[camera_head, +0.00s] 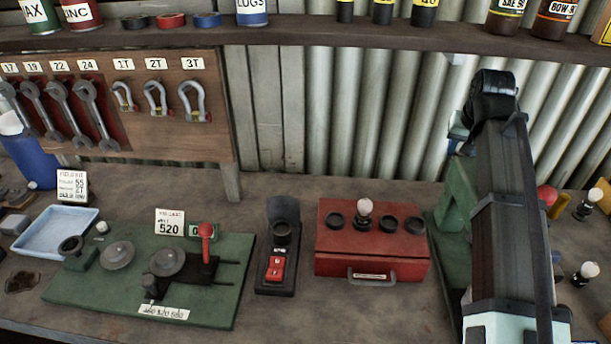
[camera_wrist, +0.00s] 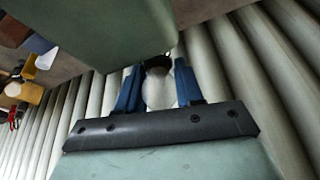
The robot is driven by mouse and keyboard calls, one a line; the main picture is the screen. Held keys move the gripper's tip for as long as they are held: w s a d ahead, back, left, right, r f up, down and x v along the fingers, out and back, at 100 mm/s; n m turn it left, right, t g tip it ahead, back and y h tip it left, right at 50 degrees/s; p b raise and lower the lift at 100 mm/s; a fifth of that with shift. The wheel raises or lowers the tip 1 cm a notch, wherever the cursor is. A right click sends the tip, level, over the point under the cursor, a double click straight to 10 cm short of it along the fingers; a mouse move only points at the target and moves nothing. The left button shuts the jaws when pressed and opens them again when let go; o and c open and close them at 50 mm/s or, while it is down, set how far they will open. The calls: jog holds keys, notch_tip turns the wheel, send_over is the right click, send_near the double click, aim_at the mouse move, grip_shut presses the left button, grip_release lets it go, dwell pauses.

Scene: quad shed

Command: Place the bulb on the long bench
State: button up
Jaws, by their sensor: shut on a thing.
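My gripper (camera_wrist: 158,86) is shut on a bulb (camera_wrist: 158,92) in the wrist view. The white globe is between the blue fingers, and its dark base points away from the palm. In the head view my arm hides the held bulb and most of the gripper. The long bench (camera_head: 340,321) is the brown worktop along the corrugated wall. Another white bulb (camera_head: 365,207) stands upright in the red box (camera_head: 372,266). Two more bulbs, an upper one (camera_head: 594,196) and a lower one (camera_head: 590,270), stand on dark bases at the right.
A green board with discs (camera_head: 215,310), a blue tray (camera_head: 48,250) and a black stand with red switches (camera_head: 276,268) occupy the left and middle. A green block (camera_head: 458,200) stands behind my arm. A shelf (camera_head: 300,31) runs above. Bare bench shows along the front.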

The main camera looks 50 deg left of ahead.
jog(key=s+a+n+g+y, duration=0.15)
jog(key=s+a+n, duration=0.35)
jog(key=s+a, duration=0.95)
jog(key=shift+t, duration=0.25)
jog(key=shift+s+d+f, duration=0.1)
jog(key=shift+s+f, duration=0.05)
jog(key=shift+f, duration=2.35)
jog(key=shift+s+d+f, duration=0.1)
jog(key=shift+f, duration=2.4)
jog(key=shift+s+f, duration=0.15)
jog(key=shift+f, duration=2.35)
jog(key=shift+f, duration=0.15)
jog(key=o, duration=1)
jog(key=shift+o, duration=0.2)
jog(key=v, duration=1.2)
jog(key=shift+w, duration=0.1)
